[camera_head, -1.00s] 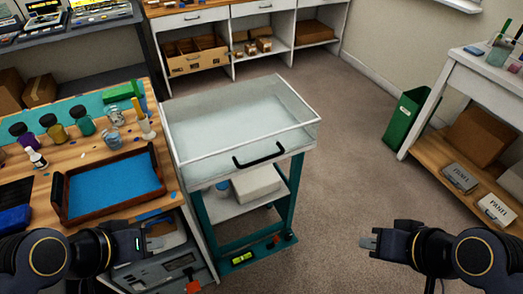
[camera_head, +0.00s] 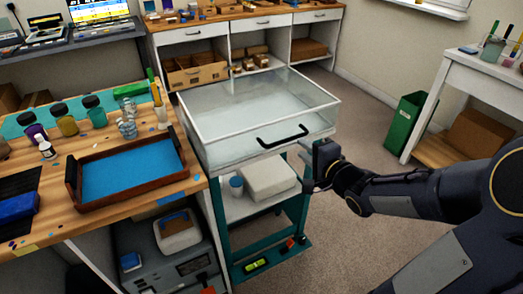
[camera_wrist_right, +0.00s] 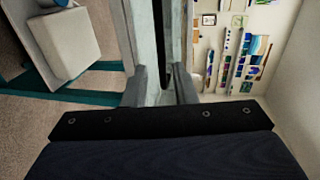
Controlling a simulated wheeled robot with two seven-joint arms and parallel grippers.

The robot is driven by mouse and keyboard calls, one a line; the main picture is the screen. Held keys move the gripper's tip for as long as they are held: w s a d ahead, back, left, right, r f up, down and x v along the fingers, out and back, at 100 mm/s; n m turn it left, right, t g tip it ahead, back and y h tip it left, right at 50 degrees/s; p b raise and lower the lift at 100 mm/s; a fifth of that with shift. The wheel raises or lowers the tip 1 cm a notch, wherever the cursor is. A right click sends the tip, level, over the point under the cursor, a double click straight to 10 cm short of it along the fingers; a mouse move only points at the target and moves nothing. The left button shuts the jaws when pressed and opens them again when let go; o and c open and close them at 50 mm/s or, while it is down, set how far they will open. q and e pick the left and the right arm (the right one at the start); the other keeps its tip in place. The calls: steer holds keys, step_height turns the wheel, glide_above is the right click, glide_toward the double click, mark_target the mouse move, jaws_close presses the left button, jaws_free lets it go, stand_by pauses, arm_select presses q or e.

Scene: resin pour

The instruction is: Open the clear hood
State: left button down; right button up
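The clear hood (camera_head: 255,105) is a low transparent box with white edges on a teal-framed cart, and its lid looks shut. A black bar handle (camera_head: 283,136) is on its front side. My right gripper (camera_head: 312,172) is in front of the hood's front right corner, a little below and right of the handle. In the right wrist view its two fingers (camera_wrist_right: 162,86) are apart with nothing clearly held. A dark vertical strip, seemingly the handle (camera_wrist_right: 176,35), shows just beyond the fingertips. I cannot tell whether they touch it. My left gripper is out of view.
A wooden bench (camera_head: 180,190) with a blue-lined tray (camera_head: 75,195) and several bottles stands left of the hood. A white box (camera_head: 268,180) lies on the cart's lower shelf. A green bin (camera_head: 405,122) stands at right.

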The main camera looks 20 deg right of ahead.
mark_target(290, 139)
steer(key=b+x, duration=0.2)
steer(key=x, duration=0.5)
steer(key=shift+w+a, duration=0.1)
steer(key=shift+w, duration=0.25)
steer(key=shift+c, duration=0.5)
jaws_close()
